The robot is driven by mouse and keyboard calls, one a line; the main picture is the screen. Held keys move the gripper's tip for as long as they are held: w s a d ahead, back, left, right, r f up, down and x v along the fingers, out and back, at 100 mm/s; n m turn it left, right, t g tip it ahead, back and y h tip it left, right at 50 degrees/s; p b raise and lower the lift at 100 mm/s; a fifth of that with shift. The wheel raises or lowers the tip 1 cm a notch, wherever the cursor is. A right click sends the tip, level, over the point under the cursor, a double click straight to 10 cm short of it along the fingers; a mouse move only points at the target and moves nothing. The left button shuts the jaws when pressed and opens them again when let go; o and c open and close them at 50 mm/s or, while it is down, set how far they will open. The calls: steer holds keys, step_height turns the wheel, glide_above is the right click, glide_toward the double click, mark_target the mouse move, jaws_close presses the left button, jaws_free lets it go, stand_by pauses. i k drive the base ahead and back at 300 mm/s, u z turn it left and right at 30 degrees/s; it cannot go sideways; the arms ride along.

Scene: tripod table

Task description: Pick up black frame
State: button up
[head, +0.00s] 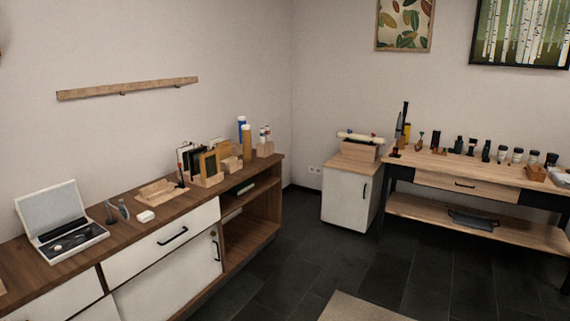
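On the brown sideboard (135,212) at left, several thin upright pieces stand close together in a pale wooden holder (206,182). One has a black edge and a light face (184,158) and looks like a small black frame; a wood-coloured frame (208,165) stands in front, at its right. They overlap, so the lower parts are partly hidden. A larger black-framed birch picture (520,33) hangs on the wall at upper right, cut off by the picture edge. My gripper is not in view.
An open case (62,222), a pliers-like tool (118,210), a white block (145,216) and a wooden tray (160,191) lie on the sideboard. A white cabinet (346,198) and workbench (470,175) stand beyond. Dark floor (290,245) is clear between, with a rug (360,307).

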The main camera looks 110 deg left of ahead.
mark_target(194, 155)
steer(key=u, duration=3.8)
steer(key=i, duration=1.65)
steer(key=z, duration=0.2)
steer(key=i, duration=1.75)
steer(key=u, duration=0.95)
steer(key=i, duration=1.5)
steer(key=u, duration=0.7)
